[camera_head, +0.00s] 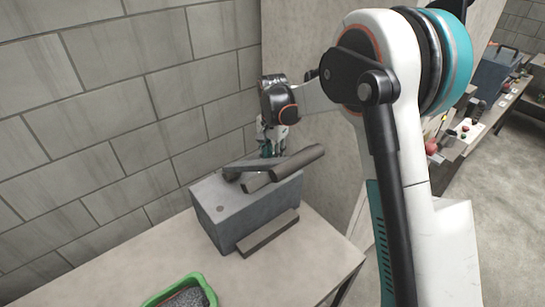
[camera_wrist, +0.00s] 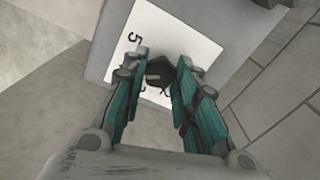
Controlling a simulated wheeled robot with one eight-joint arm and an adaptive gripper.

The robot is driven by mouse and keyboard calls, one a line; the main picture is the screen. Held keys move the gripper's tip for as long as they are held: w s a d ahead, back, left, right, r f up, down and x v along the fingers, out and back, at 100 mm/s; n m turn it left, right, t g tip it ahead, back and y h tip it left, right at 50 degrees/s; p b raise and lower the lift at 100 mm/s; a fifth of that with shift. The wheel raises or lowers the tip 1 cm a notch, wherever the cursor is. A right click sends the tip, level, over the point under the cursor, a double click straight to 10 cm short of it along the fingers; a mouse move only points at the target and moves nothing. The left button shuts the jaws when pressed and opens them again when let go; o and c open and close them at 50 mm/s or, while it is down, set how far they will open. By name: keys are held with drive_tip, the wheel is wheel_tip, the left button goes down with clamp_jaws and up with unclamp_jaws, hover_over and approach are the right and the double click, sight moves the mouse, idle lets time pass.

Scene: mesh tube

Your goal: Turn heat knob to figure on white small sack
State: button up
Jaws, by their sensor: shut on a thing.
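The heat knob (camera_wrist: 158,68) is a small dark knob on a white panel (camera_wrist: 182,32) in the wrist view. A figure 5 is printed on the panel to the left of the knob. My gripper (camera_wrist: 161,62) has its teal fingers on either side of the knob, shut on it. In the head view my gripper (camera_head: 271,143) is at the far side of a grey box-like machine (camera_head: 255,213), which hides the knob and panel. I cannot make out a white small sack in either view.
The machine stands on a pale table (camera_head: 120,262) near a tiled wall, with dark bars (camera_head: 285,167) across its top. A green bin (camera_head: 153,301) with grey contents is at the front. Another bench with several items stands at the right.

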idle(0.4)
drive_tip(key=o, duration=1)
drive_tip(key=shift+o, duration=0.2)
drive_tip(key=shift+r, duration=0.1)
wheel_tip(320, 180, up, 12)
